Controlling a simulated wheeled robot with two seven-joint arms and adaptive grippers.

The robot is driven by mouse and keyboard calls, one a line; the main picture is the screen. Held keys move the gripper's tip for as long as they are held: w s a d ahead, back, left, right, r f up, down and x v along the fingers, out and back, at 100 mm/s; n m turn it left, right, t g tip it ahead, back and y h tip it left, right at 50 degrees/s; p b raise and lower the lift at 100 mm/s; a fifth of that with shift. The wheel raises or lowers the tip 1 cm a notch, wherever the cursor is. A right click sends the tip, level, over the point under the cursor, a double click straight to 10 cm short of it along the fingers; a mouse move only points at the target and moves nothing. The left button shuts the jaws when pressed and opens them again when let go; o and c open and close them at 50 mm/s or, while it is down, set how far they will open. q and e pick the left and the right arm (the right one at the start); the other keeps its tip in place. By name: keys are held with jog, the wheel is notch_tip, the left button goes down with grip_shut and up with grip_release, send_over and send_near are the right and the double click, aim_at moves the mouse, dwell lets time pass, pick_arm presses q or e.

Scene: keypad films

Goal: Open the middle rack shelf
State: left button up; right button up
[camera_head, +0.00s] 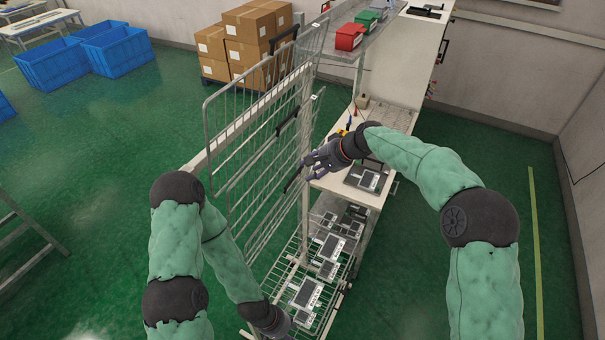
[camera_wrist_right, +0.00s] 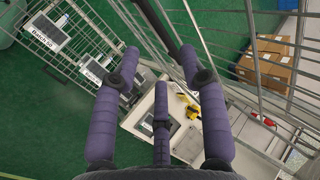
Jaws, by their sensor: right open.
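The wire rack (camera_head: 262,150) stands left of the white bench, its tall grid panels upright, with dark handles on their right edges. I cannot tell for certain which panel is the middle shelf. My right gripper (camera_head: 312,162) is open beside the rack's right edge, close to a dark handle (camera_head: 294,180). In the right wrist view, a dark bar (camera_wrist_right: 152,20) runs beyond and between the open fingers (camera_wrist_right: 163,62); contact is unclear. My left gripper (camera_head: 280,326) is low at the bottom edge, near the lower rack; its fingers are mostly hidden.
Labelled keypad packs (camera_head: 330,247) lie on the low wire shelf. Another pack (camera_head: 367,179) lies on the white bench (camera_head: 392,118). Red (camera_head: 349,37) and green bins stand on the shelf above. Stacked cartons (camera_head: 247,38) and blue crates (camera_head: 118,50) are behind.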

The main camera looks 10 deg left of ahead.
jog(key=v, duration=0.3)
jog(key=shift+r, duration=0.1)
dwell(0.5)
